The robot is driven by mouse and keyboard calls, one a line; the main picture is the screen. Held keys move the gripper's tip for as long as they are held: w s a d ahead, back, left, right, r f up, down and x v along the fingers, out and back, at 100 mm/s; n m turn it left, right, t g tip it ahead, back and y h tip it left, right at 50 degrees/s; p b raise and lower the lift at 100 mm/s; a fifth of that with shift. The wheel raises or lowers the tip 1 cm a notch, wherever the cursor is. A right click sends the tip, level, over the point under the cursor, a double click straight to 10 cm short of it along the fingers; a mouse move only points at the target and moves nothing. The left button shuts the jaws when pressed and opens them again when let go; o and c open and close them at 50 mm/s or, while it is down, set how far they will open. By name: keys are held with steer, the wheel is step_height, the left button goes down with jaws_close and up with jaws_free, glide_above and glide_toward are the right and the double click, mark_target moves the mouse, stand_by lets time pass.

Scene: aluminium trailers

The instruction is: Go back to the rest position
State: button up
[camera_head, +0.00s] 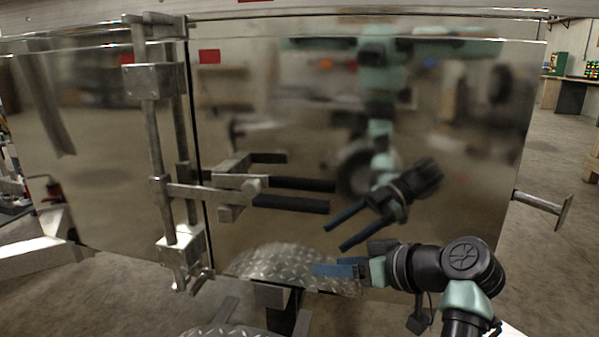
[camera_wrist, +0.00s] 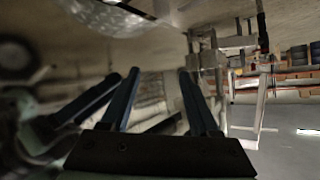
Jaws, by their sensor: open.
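My gripper (camera_head: 318,269) is low in front of the shiny metal trailer door, right of centre in the head view. Its blue fingers point left, and its mirror image shows in the panel above it. In the wrist view my gripper (camera_wrist: 160,75) has its two blue fingers spread apart with nothing between them. The door latch handle (camera_head: 290,203), with a dark grip, sticks out above and left of my fingers, apart from them. Whether my fingers touch the panel or the tread plate cannot be told.
A vertical latch bar (camera_head: 157,140) with brackets stands on the trailer door (camera_head: 460,140). A curved tread-plate fender (camera_head: 285,266) lies low beside my gripper. A metal post (camera_head: 540,203) juts out at the right. Open floor (camera_head: 560,270) shows at the right, with a workbench (camera_head: 570,92) far behind.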

steer(key=s+a+r+m+t+h, duration=0.6)
steer(key=s+a+r+t+h, duration=0.25)
steer(key=s+r, duration=0.25)
steer(key=s+r+t+p, duration=0.35)
steer(key=r+p, duration=0.25)
steer(key=r, duration=0.9)
steer(key=s+d+r+t+p, duration=0.1)
steer(key=s+r+t+p, duration=0.35)
steer(key=r, duration=0.95)
steer(key=s+r+t+p, duration=0.2)
steer(key=s+r+p, duration=0.45)
steer(key=r, duration=0.85)
step_height(320, 180, up, 34)
steer(key=w+p, duration=0.2)
steer(key=p, duration=3.4)
steer(key=shift+r, duration=0.2)
steer(key=shift+w+d+f, duration=0.1)
